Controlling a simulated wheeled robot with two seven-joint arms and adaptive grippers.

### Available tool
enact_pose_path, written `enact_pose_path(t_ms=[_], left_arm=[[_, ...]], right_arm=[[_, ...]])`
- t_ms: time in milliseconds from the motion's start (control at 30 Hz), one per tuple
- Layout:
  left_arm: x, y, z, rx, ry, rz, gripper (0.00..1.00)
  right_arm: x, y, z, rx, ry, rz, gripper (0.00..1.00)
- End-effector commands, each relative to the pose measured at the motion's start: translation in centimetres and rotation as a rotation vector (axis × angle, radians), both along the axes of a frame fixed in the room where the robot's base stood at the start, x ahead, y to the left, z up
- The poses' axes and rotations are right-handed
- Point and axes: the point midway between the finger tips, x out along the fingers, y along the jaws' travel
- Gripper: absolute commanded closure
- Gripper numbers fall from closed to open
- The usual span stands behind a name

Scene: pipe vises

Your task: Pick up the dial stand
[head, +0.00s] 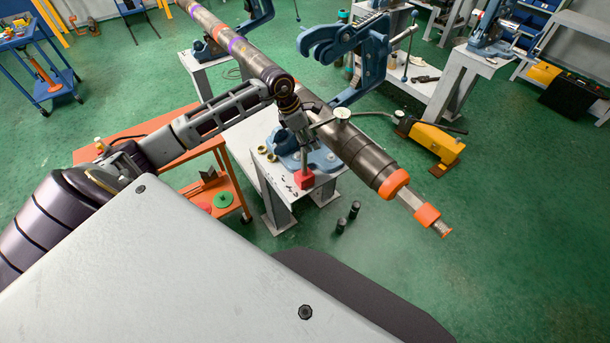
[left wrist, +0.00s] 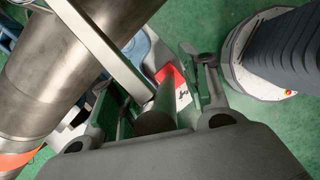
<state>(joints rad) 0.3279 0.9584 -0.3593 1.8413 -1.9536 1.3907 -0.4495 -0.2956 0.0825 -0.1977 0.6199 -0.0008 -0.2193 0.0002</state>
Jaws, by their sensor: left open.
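The dial stand has a red block base (head: 304,179) on the white bench, an upright grey post and a side arm. A round dial (head: 342,114) shows beside the pipe. My left gripper (head: 301,137) is above the base at the upper post, pointing down. In the left wrist view the open fingers (left wrist: 155,88) are on either side of the grey post (left wrist: 155,119), and the red base (left wrist: 170,75) shows beyond them. I cannot tell whether a finger touches the post. My right gripper is not in view.
A long steel pipe (head: 365,160) with orange end pieces runs diagonally beside the gripper. A blue pipe vise (head: 355,50) stands behind it. An orange table (head: 150,140) is at left. A yellow tool (head: 432,138) lies at right.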

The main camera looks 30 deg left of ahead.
Motion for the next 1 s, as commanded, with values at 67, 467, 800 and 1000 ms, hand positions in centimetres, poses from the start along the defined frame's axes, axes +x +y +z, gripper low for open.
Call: enact_pose_path(t_ms=[67, 467, 800, 1000], left_arm=[[0.0, 0.0, 0.0, 0.0, 0.0, 0.0, 0.54], [0.0, 0.0, 0.0, 0.0, 0.0, 0.0, 0.9], [0.0, 0.1, 0.1, 0.001, -0.001, 0.001, 1.0], [0.2, 0.1, 0.4, -0.001, -0.008, 0.001, 1.0]], right_arm=[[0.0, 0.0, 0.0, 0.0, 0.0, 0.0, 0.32], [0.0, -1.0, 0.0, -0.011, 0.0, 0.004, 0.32], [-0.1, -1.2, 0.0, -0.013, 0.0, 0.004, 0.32], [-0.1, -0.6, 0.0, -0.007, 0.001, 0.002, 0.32]])
